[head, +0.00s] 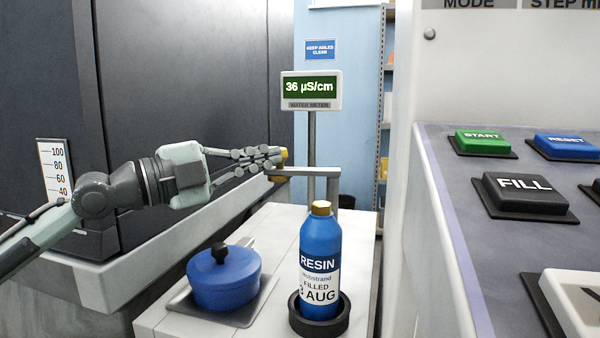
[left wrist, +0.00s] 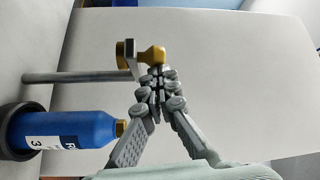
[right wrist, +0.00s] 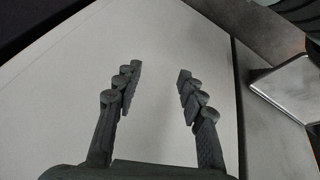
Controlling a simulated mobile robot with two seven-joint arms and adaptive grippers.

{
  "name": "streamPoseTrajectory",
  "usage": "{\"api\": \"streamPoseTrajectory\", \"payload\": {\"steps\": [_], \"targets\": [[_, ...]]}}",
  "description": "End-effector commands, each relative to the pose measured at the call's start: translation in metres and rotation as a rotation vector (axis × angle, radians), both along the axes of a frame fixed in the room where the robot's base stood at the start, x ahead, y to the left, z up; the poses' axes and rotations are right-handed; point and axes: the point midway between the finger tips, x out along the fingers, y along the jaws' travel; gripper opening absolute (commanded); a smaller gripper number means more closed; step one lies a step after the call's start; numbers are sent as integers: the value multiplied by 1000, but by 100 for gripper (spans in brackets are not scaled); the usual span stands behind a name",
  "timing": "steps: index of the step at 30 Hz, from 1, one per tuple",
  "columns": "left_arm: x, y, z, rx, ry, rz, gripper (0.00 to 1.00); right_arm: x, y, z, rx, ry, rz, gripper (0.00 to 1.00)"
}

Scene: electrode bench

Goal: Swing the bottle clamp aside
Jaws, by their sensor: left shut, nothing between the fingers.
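The bottle clamp is a grey bar (head: 305,172) on an upright post (head: 333,188), with a gold knob (head: 284,155) at its left end. The bar and the gold knob (left wrist: 152,55) also show in the left wrist view. The blue resin bottle (head: 320,245) stands upright in a black ring holder (head: 342,322). Its gold cap is lower in the head view than the bar. My left gripper (head: 278,158) is shut and empty, its fingertips right at the knob; whether they touch it I cannot tell. My right gripper (right wrist: 160,72) is open and empty, over a pale surface.
A blue lidded pot (head: 223,280) sits on a grey plate left of the bottle. A water meter (head: 311,90) stands behind the clamp. A control panel with large buttons, including FILL (head: 525,192), fills the right side. A dark cabinet is behind my left arm.

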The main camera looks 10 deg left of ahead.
Motion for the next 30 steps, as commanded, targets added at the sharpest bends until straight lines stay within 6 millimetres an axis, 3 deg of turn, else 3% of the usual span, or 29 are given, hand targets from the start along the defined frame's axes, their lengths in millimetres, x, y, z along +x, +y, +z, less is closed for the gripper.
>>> {"api": "streamPoseTrajectory", "payload": {"steps": [6,12,30], "targets": [[12,5,0,-2,-2,5,0,27,20,6,39,-123,44,40],[17,7,1,-2,-6,9,0,39,29,12,57,-181,64,40],[18,8,9,-4,-15,9,0,42,31,14,62,-195,68,40]]}}
